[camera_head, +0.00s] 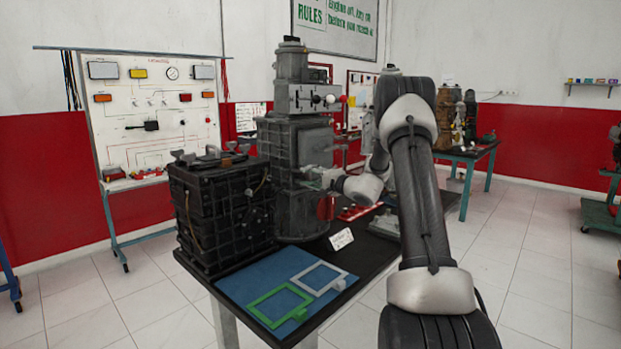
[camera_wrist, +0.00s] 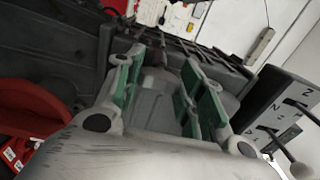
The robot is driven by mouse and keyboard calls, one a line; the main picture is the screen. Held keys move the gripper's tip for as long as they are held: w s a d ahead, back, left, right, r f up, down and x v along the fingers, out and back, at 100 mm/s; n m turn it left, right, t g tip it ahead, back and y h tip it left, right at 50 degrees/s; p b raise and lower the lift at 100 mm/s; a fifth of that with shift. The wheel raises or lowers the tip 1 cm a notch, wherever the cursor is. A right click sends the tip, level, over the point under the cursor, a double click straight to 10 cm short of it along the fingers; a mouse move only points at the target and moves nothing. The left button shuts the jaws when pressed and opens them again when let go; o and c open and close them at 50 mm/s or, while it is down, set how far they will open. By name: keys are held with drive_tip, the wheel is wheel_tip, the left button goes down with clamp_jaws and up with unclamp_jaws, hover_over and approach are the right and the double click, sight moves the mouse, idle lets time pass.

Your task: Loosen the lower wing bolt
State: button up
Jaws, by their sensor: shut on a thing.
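In the head view, my gripper (camera_head: 312,176) reaches in from the right against the lower front of the dark grey engine trainer (camera_head: 292,140). In the wrist view, the two green-padded fingers of my gripper (camera_wrist: 162,72) are closed around a small grey piece, which I take to be the lower wing bolt (camera_wrist: 155,57). Most of the bolt is hidden by the fingers, so its wings and thread cannot be made out. In the head view the bolt is too small and covered to tell.
A grey lever panel (camera_head: 300,98) with knobs sits above the gripper; it also shows in the wrist view (camera_wrist: 285,105). A black ribbed box (camera_head: 215,205) stands to the left. A blue mat (camera_head: 245,290) with green and white frames lies in front, near a white card (camera_head: 341,239).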

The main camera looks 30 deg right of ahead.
drive_tip(key=shift+f, duration=0.1)
drive_tip(key=o, duration=1)
drive_tip(key=v, duration=1.2)
